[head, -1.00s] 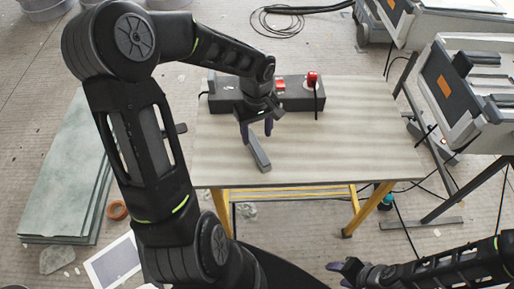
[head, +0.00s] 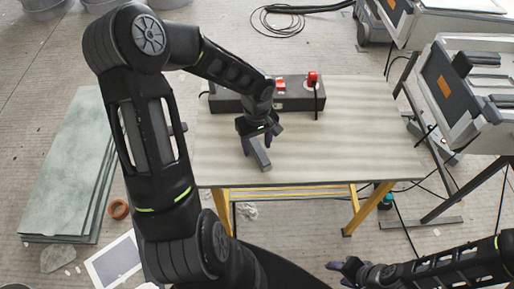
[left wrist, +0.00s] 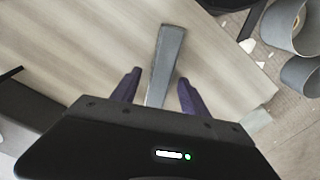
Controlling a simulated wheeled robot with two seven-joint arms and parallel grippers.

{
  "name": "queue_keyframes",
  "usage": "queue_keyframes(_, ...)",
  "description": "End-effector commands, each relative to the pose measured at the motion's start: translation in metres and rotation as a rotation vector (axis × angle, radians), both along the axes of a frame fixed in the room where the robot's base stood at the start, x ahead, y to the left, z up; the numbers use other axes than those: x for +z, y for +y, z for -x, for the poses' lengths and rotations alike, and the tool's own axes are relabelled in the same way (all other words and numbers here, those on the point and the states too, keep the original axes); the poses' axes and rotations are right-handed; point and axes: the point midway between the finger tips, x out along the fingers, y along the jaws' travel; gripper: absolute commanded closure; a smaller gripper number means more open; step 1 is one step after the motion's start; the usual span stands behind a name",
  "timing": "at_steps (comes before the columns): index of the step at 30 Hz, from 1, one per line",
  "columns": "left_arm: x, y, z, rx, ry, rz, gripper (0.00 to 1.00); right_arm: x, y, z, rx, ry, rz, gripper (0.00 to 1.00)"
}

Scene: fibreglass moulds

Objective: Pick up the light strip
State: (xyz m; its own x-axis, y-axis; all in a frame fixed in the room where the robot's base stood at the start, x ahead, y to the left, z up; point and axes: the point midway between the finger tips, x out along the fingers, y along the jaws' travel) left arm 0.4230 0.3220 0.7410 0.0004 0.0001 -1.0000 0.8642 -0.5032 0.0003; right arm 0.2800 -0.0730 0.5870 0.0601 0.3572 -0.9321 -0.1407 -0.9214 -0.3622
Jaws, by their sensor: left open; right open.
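The strip, a slim grey bar (head: 263,161), lies on the table near its middle. In the left wrist view the strip (left wrist: 166,60) runs lengthwise between my two purple fingertips, with its far end beyond them. My left gripper (head: 257,146) is open over the strip's rear part and hides that part in the head view. One finger is on each side of the strip in the left wrist view (left wrist: 159,88); I see no contact. My right gripper (head: 340,273) is open and empty at the lower right, away from the table.
The strip lies on a pale wooden table (head: 360,130) with yellow legs. A dark box (head: 297,100) with red switches stands along its back edge, behind my left gripper. The table's right side is clear. Grey-green sheets (head: 70,165) lie on the floor to the left.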

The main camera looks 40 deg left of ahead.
Motion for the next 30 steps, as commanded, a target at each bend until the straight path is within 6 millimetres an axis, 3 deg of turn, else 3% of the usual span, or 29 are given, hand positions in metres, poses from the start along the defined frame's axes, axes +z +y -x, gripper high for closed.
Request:
queue_keyframes(12,0.0003,0.0,0.0,0.0,0.0,0.0,0.48,0.0,0.0,0.0,0.0,0.0,0.0,0.51)
queue_keyframes(30,0.0003,0.0001,0.0001,0.0,0.001,-0.001,0.97,0.0,0.0,0.0,0.0,0.0,0.0,0.51)
